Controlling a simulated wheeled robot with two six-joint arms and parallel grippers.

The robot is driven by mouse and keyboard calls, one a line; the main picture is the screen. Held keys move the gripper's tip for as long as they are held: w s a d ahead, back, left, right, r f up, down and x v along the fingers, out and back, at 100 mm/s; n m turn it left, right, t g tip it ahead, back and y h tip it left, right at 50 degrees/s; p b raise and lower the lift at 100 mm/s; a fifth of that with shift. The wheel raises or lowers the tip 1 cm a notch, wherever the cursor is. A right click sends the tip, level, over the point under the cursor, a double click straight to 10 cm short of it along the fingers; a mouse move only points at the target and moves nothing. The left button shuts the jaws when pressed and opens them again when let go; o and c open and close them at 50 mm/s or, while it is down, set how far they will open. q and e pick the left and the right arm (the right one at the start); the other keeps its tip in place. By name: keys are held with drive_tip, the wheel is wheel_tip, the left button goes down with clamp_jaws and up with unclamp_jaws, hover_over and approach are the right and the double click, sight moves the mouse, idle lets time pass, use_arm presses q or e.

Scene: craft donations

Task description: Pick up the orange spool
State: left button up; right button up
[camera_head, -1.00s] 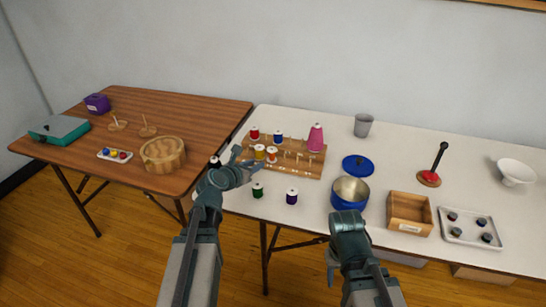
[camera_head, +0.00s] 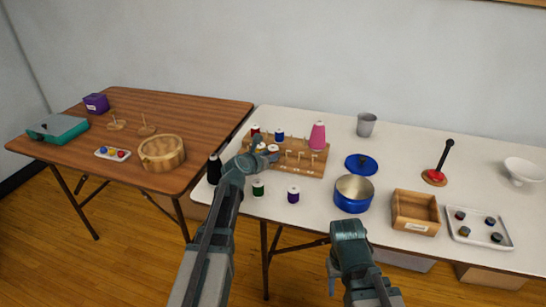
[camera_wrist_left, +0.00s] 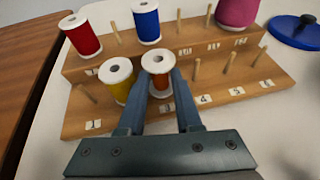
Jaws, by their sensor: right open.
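The orange spool (camera_wrist_left: 160,82), with white ends, stands upright on a peg in the front row of the wooden rack (camera_wrist_left: 237,88). In the head view, the orange spool (camera_head: 273,150) is partly hidden by my left gripper (camera_head: 260,160). In the left wrist view, the fingers of my left gripper (camera_wrist_left: 162,90) lie on either side of the spool, close to its body. I cannot tell whether they touch it. My right gripper (camera_head: 333,282) is open and empty, low in front of the white table.
A yellow spool (camera_wrist_left: 118,80) stands just left of the orange one. Red (camera_wrist_left: 80,36) and blue (camera_wrist_left: 146,22) spools and a pink cone (camera_head: 317,136) stand behind. Black (camera_head: 214,168), green (camera_head: 258,188) and purple (camera_head: 293,194) spools stand in front. A blue pot (camera_head: 353,195) is at right.

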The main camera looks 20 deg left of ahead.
sight(271, 150)
use_arm(q)
drive_tip(key=shift+w+f, duration=0.15)
drive_tip(key=shift+w, duration=0.15)
clamp_jaws()
drive_tip(key=shift+r, duration=0.2)
wheel_tip(271, 150, up, 10)
drive_tip(key=p, duration=1)
drive_tip(key=shift+s+f, duration=0.1)
